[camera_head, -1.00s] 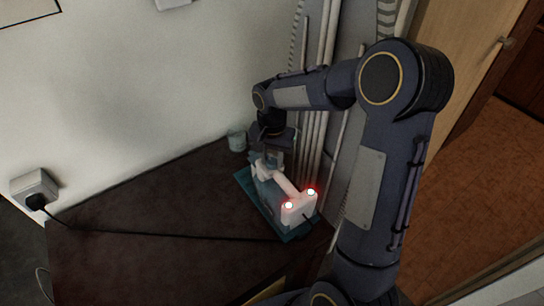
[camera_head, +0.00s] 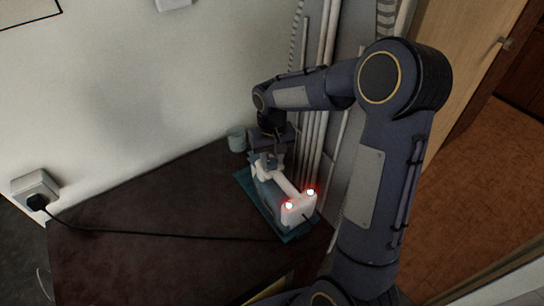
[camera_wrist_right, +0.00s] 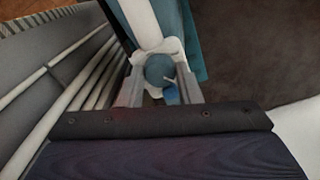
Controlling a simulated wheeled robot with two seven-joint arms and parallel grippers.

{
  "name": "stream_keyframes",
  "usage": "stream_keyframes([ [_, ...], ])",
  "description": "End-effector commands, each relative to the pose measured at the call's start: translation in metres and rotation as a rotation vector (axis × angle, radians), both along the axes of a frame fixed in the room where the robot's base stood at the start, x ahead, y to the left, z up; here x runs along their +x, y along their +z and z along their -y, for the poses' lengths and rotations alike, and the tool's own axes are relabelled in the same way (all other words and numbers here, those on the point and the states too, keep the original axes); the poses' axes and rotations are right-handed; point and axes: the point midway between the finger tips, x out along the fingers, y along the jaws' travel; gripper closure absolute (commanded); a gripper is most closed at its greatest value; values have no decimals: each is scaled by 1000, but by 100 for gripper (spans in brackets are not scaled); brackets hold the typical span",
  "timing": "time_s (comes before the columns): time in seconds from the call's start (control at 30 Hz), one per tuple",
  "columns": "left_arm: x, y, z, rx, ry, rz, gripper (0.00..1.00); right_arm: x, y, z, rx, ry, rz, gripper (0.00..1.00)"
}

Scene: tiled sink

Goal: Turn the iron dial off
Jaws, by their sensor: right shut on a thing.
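The iron (camera_head: 297,208) is white and blue-grey and lies on a teal mat (camera_head: 246,180) on the dark table. Two red lights glow at its near end. Its dial (camera_wrist_right: 160,68) is a round blue-grey knob with a white pointer, seen in the right wrist view; the gripper hides it in the head view. My right gripper (camera_wrist_right: 161,88) is at the iron's far end, pointing down, with one finger on each side of the dial and shut on it. The gripper also shows in the head view (camera_head: 268,158). My left gripper is out of view.
A small pale cup (camera_head: 237,140) stands behind the iron by the wall. Vertical pipes (camera_head: 318,120) rise close to the iron's right. A black cord (camera_head: 150,234) runs from the wall socket (camera_head: 36,187) across the table. The table's left part is otherwise clear.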

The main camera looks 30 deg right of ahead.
Motion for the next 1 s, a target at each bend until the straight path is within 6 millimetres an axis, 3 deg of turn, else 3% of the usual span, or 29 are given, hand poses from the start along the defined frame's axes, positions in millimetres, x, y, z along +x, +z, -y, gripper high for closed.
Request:
stream_keyframes([
  [1.0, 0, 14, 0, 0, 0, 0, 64, 0, 1, 0, 1, 940, 1, 92],
])
